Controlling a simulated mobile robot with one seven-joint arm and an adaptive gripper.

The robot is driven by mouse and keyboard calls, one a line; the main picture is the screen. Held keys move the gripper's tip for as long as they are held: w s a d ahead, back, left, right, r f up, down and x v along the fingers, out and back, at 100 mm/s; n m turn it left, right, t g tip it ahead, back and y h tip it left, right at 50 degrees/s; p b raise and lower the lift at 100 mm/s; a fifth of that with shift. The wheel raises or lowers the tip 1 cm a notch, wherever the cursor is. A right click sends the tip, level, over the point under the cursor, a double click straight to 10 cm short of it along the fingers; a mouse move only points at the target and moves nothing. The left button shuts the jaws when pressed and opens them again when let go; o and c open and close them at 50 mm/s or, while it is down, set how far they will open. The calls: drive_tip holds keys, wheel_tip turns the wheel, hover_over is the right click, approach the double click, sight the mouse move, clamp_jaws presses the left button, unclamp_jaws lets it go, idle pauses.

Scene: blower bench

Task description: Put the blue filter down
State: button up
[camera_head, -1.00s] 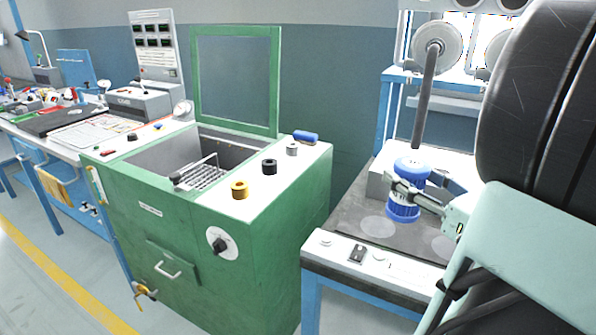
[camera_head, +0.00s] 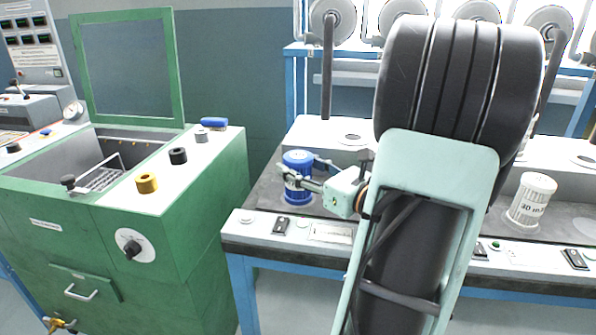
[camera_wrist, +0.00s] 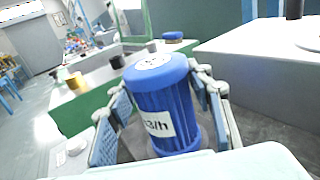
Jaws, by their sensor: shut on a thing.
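The blue filter (camera_head: 297,186) is a ribbed blue cylinder with a white label, upright at the left end of the dark-topped bench (camera_head: 262,192). In the wrist view the blue filter (camera_wrist: 165,103) stands between my two finger pads, with a white disc on its top and the end of "m3/h" readable on its label. My gripper (camera_head: 302,172) is shut on it from the right side. The filter's base is at or just above the dark surface; I cannot tell whether it touches. Its far side is hidden.
A white filter (camera_head: 531,200) stands on the same bench at right. A grey pipe (camera_head: 327,80) hangs behind the blue filter. Switches line the bench's front edge (camera_head: 322,233). A green cabinet (camera_head: 190,225) with an open lid stands to the left, across a gap.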

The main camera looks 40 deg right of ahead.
drive_tip(key=shift+r, duration=0.1)
drive_tip(key=o, duration=1.3)
drive_tip(key=shift+c, duration=0.2)
drive_tip(key=shift+s+r, duration=0.1)
drive_tip(key=shift+s, duration=0.05)
drive_tip(key=s+p, duration=0.1)
drive_tip(key=s, duration=0.3)
drive_tip(key=s+d+p, duration=0.1)
drive_tip(key=s, duration=0.2)
drive_tip(key=s+p, duration=0.1)
drive_tip(key=s, duration=0.3)
drive_tip(key=shift+s+d, duration=0.2)
drive_tip(key=shift+s, duration=0.15)
